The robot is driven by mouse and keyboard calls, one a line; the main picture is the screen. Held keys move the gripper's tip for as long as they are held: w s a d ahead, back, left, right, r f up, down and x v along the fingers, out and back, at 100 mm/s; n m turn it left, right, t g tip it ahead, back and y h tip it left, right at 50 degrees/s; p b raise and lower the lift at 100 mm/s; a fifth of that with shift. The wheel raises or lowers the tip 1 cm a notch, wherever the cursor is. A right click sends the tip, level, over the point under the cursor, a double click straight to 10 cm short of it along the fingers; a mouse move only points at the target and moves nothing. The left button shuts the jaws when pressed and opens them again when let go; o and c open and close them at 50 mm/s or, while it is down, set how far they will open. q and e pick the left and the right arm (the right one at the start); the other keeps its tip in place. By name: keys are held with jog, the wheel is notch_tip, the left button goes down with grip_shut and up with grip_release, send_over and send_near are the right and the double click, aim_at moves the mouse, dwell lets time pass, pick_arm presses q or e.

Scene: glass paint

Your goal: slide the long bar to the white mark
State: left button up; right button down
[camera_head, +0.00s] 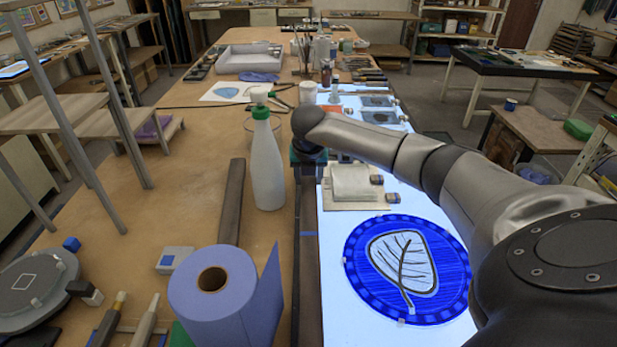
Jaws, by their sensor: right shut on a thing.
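A long dark bar (308,265) lies along the left edge of the lit white panel (335,300), running from near to far. My right gripper (308,160) points down at the bar's far part, and its arm reaches in from the right across the panel. It is shut on the bar; the fingers are small and mostly hidden by my wrist. I cannot make out a distinct white mark beside the bar. My left gripper is not in view.
A blue paper roll (225,300) stands at the near left. A blue leaf disc (365,290) and a pale block (352,183) lie on the panel.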

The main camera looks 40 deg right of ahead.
jog(key=shift+d, duration=0.1)
dwell(0.4)
jog(key=shift+s+d, duration=1.3)
jog(key=shift+d, duration=0.15)
jog(key=shift+w+a, duration=0.15)
jog(key=shift+c, duration=1.6)
grip_release()
jog(key=v, duration=1.5)
jog(key=shift+r, duration=0.2)
jog(key=shift+f, duration=0.1)
